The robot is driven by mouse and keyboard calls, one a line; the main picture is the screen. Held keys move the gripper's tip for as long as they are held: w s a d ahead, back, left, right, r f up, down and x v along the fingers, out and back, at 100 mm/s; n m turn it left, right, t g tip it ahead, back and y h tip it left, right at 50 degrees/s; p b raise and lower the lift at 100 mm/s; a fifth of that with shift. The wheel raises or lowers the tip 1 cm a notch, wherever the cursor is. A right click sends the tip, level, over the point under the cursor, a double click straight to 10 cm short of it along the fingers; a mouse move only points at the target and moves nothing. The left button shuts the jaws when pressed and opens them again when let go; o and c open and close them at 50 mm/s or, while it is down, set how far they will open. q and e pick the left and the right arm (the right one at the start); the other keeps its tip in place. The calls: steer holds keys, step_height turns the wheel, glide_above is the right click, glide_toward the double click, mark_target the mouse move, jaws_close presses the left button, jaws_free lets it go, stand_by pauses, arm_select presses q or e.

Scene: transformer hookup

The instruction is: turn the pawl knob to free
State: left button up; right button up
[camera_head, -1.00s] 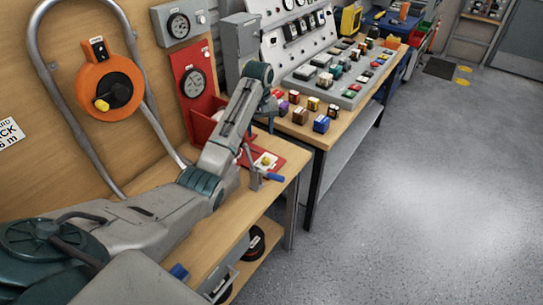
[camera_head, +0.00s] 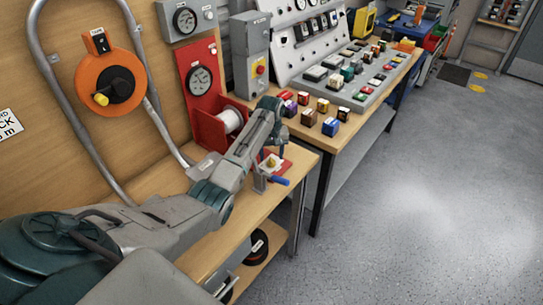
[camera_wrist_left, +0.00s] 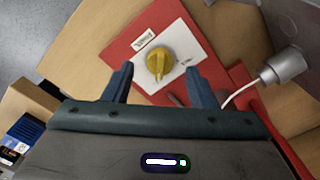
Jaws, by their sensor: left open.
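The pawl knob is a yellow knob (camera_wrist_left: 159,61) on a white plate with small printed labels, fixed to a red base (camera_wrist_left: 118,50). In the head view the knob (camera_head: 271,162) shows small, just under my left gripper (camera_head: 275,150). In the left wrist view my left gripper (camera_wrist_left: 160,82) is open, with its two dark fingers apart. The knob appears between and just beyond the fingertips, with nothing gripped. Whether a finger touches it I cannot tell. My right gripper is not in view.
A red holder with a white spool (camera_head: 231,120) stands behind the knob. Several coloured blocks (camera_head: 308,117) lie on the bench beyond. An orange reel (camera_head: 108,84) hangs on the wall. The floor at right is clear.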

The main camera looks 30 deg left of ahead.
arm_select(q)
steer(key=shift+f, duration=1)
